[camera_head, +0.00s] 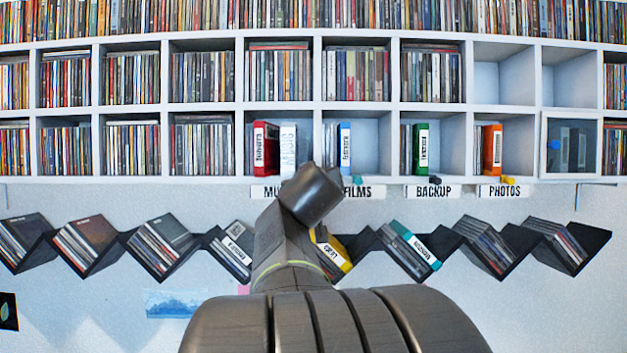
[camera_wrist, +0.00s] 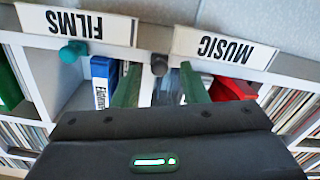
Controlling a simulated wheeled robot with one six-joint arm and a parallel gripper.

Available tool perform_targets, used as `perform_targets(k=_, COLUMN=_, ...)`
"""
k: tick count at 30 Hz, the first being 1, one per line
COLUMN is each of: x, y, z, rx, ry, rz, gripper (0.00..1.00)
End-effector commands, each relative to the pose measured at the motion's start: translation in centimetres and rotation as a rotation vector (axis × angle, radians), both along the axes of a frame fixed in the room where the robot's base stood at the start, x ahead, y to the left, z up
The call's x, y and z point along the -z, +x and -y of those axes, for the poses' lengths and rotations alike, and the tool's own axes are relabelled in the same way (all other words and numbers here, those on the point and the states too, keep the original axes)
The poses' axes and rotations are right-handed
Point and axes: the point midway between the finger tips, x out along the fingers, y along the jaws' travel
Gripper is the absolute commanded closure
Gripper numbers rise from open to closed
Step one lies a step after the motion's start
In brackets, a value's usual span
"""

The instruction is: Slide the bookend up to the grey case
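The grey case (camera_head: 288,148) stands upright in the MUSIC compartment, just right of a red case (camera_head: 265,148). In the wrist view, which is upside down, a grey surface shows partly behind a finger, left of the red case (camera_wrist: 232,90). A dark grey knob (camera_wrist: 160,65), seemingly the bookend's, is at the shelf's front edge between the MUSIC and FILMS labels; the bookend's body is not clearly seen. My gripper (camera_wrist: 161,78) is open, its two greenish fingers apart, with the knob near the gap between their tips. Contact cannot be told. My arm hides the fingers in the head view.
A blue-and-white case (camera_head: 345,148) stands in FILMS, a green case (camera_head: 420,148) in BACKUP and an orange case (camera_head: 492,149) in PHOTOS. A teal knob (camera_wrist: 73,52) is by the FILMS label. A zigzag rack (camera_head: 365,240) of cases hangs below the shelf.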

Motion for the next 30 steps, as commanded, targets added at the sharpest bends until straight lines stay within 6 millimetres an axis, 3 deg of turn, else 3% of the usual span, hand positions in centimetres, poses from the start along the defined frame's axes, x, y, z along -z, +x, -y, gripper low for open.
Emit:
perform_targets(k=12, x=0.0, y=0.1, z=0.0, rx=-0.001, ry=0.0, rz=0.0, gripper=0.61)
perform_targets(k=18, x=0.0, y=0.1, z=0.0, rx=-0.001, ry=0.0, rz=0.0, gripper=1.0)
perform_targets(k=25, x=0.1, y=0.2, z=-0.2, rx=-0.001, ry=0.0, rz=0.0, gripper=1.0)
perform_targets(k=30, x=0.5, y=0.3, z=-1.6, rx=-0.005, ry=-0.001, rz=0.003, gripper=1.0)
